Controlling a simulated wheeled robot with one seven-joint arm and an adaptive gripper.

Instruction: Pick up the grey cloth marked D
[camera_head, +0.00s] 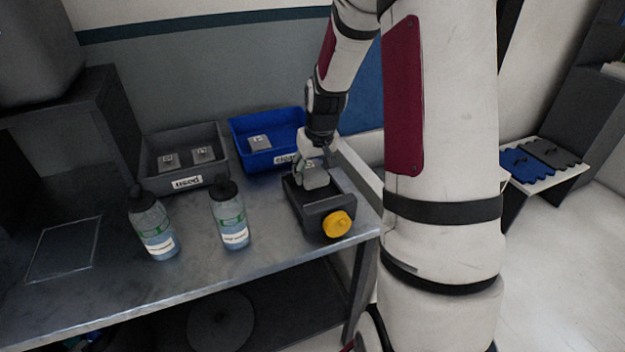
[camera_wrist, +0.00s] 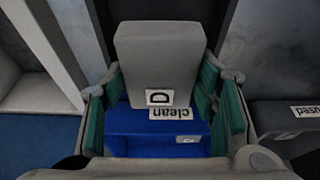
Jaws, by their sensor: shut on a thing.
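The grey cloth marked D (camera_wrist: 159,55) is a folded block with a D tag, held between the green finger pads of my gripper (camera_wrist: 162,88) in the wrist view. In the head view my gripper (camera_head: 312,168) is shut on this cloth (camera_head: 316,180), at the dark box with a yellow knob (camera_head: 310,222). The cloth is over the open top of the box; I cannot tell whether it touches the box. Its tag is too small to read there.
A blue tray labelled clean (camera_head: 240,130) holds a tagged grey cloth (camera_head: 259,142). A grey tray labelled used (camera_head: 160,184) holds two tagged cloths.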

